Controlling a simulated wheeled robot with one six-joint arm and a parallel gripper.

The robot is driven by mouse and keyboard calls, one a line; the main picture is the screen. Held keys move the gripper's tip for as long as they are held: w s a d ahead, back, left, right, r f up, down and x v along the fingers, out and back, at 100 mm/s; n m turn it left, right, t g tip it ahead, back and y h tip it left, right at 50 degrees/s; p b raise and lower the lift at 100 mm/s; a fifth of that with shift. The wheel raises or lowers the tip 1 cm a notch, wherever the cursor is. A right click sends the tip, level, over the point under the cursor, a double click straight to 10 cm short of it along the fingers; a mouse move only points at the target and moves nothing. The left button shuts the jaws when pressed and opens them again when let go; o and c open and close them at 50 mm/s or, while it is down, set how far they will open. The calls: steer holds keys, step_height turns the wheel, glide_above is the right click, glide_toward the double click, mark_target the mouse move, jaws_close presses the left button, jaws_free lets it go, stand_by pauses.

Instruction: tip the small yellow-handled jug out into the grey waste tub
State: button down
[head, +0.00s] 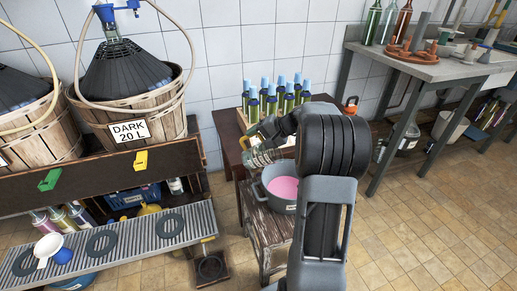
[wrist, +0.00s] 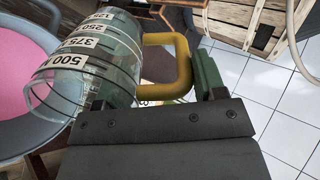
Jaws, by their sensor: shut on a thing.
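The small clear jug (wrist: 85,65) has a yellow handle (wrist: 183,62) and white labels from 125 to 500. My gripper (wrist: 195,82) is shut on this handle. The jug is tilted on its side in the wrist view, its 500 end towards the lower left. In the head view the jug (head: 260,157) is held just above the back left rim of the grey tub (head: 277,206). The tub holds pink liquid and also shows in the wrist view (wrist: 32,128). No stream shows, and I cannot tell whether the jug holds liquid.
The tub stands on a wooden stool (head: 264,232). Several blue-capped bottles (head: 270,100) stand in a crate behind. Demijohn baskets (head: 140,115) stand on a wooden bench at left, above a grey grating (head: 130,240). A grey worktable (head: 440,68) is at right. Tiled floor at right is clear.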

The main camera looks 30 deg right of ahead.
steer(key=shift+w+a+r, duration=0.1)
stand_by(0.3)
steer(key=p, duration=0.1)
steer(key=g+h+p, duration=0.1)
steer(key=p, duration=0.1)
steer(key=shift+w+a+r, duration=0.3)
steer(key=shift+r, duration=0.1)
steer(key=p, duration=0.2)
steer(key=g+h+p, duration=0.1)
steer(key=p, duration=0.1)
steer(key=shift+w+a+f, duration=0.15)
steer(key=shift+w+a, duration=0.15)
steer(key=shift+a, duration=0.05)
steer(key=shift+w+a+f+g+h+p, duration=0.15)
steer(key=shift+f+g+h+p, duration=0.25)
steer(key=shift+h+p, duration=0.3)
